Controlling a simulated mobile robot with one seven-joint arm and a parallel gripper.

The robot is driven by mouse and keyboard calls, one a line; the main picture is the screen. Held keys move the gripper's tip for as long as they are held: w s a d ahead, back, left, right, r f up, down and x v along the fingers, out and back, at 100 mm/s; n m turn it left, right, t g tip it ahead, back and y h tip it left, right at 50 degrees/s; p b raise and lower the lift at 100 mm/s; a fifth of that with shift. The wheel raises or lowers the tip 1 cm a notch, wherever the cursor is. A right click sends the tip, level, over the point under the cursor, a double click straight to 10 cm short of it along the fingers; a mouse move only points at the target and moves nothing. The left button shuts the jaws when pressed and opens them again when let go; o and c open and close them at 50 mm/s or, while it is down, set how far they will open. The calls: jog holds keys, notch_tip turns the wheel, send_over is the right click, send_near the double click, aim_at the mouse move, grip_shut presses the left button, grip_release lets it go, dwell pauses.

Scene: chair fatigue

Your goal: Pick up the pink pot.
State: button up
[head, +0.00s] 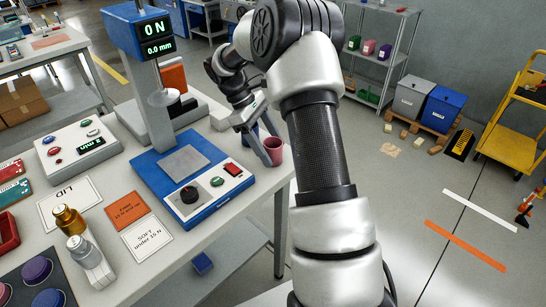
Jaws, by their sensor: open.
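The pink pot (274,152) stands upright near the right edge of the white table (150,262), to the right of the blue test machine. My gripper (262,148) reaches down at the pot's left side, with its fingers open. One finger overlaps the pot's left edge in the picture. I cannot tell whether it touches the pot, or whether the pot is between the fingers. A blue object (251,131) shows partly behind the gripper, and most of it is hidden.
The blue test machine (172,198) with buttons and a knob stands left of the pot. Its column carries a display (157,38). Cards, bottles and a control box (78,148) lie further left. The table's right edge is close to the pot, with open floor beyond.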

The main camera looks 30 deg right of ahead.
jog(key=shift+s+d+f, duration=0.25)
jog(key=shift+f, duration=0.35)
jog(key=c, duration=1.2)
jog(key=shift+o, duration=0.2)
